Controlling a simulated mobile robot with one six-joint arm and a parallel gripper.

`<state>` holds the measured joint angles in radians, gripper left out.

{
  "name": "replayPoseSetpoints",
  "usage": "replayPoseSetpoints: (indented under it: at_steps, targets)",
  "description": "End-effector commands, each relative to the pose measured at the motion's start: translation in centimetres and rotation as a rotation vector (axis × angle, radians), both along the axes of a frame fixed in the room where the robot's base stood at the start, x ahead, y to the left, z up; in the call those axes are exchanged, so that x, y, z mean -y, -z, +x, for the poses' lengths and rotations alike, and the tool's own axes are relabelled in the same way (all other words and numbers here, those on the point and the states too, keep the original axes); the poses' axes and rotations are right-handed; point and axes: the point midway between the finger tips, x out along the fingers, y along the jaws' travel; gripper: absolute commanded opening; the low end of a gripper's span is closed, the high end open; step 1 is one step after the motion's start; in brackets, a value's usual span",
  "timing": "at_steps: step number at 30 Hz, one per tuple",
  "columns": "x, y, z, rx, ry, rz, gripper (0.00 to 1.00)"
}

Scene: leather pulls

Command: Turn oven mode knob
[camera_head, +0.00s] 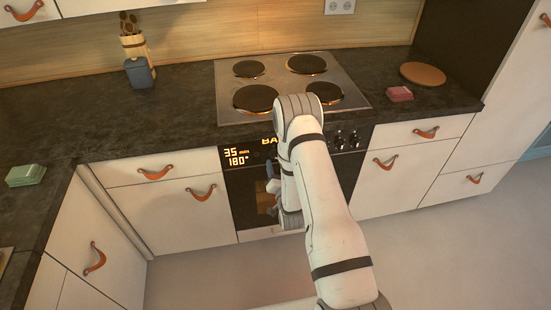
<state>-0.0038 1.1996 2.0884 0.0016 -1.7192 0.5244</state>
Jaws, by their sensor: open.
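The oven (237,205) is built in under the cooktop, with a dark front. Small dark knobs (347,139) show on the panel to the right of my arm. I cannot tell which one is the mode knob, and other knobs may be hidden behind the arm. My gripper (271,186) is open, in front of the oven door, below and left of the visible knobs. It is partly hidden by my arm, and I see nothing in it.
The cooktop (288,67) has several round burners. A cutting board (423,74) and a pink block (400,93) lie on the counter to its right; a blue container (139,74) stands left. Drawers with leather pulls (155,174) flank the oven. The floor (205,275) in front is clear.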

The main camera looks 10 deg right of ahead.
Motion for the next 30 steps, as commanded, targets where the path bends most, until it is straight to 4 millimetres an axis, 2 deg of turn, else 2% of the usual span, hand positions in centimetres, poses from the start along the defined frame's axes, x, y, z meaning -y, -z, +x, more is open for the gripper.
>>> replayPoseSetpoints:
  at_steps: [3, 9, 20, 30]
  targets:
    - [0.0, -0.3, 2.0, 0.002, 0.000, 0.000, 0.55]
    - [0.0, -0.1, 4.3, 0.000, 0.001, -0.001, 0.55]
    - [0.1, 0.0, 4.8, -0.002, 0.001, -0.001, 0.54]
    - [0.1, 0.0, 4.8, -0.002, 0.002, -0.001, 0.26]
